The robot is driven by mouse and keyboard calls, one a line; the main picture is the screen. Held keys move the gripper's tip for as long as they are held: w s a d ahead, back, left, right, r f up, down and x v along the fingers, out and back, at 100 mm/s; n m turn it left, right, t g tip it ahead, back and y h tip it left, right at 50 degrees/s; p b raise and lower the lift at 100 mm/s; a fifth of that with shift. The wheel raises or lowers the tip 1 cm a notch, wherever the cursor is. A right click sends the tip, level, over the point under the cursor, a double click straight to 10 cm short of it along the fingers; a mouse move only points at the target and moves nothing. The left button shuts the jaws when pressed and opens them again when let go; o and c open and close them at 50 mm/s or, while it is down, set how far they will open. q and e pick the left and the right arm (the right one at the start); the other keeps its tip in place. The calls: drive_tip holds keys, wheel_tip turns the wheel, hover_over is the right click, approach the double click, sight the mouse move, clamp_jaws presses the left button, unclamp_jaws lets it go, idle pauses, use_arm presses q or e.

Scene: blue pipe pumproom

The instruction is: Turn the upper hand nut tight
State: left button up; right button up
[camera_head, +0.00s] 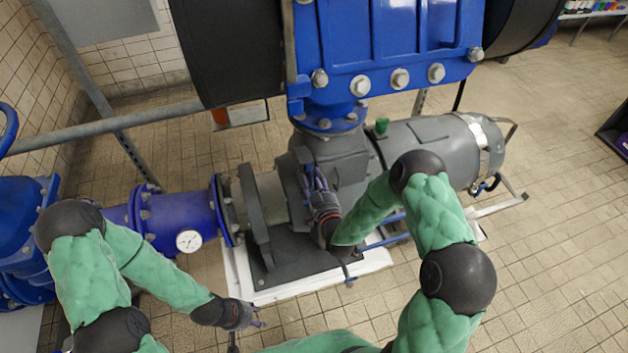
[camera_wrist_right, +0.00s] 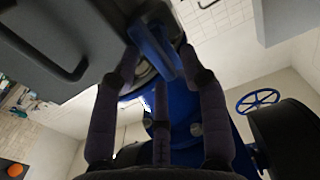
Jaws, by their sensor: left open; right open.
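A blue winged piece that looks like the upper hand nut (camera_wrist_right: 150,45) shows in the right wrist view, at the top middle against the grey pump body. My right gripper (camera_wrist_right: 160,62) is open, with its fingertips on either side of this piece; I cannot tell whether they touch it. In the head view my right gripper (camera_head: 308,170) is at the grey pump housing (camera_head: 345,158), and I cannot make out the nut there. My left gripper (camera_head: 258,316) is open and empty, low in front of the white plinth.
A blue pipe with a gauge (camera_head: 189,241) runs at the left. A large blue pump casing (camera_head: 400,40) hangs above my right gripper. The grey motor (camera_head: 435,145) lies to the right. Blue bars (camera_head: 385,242) stick out beside my right forearm. The tiled floor (camera_head: 560,240) at right is clear.

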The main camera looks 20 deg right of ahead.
drive_tip(key=shift+w, duration=0.35)
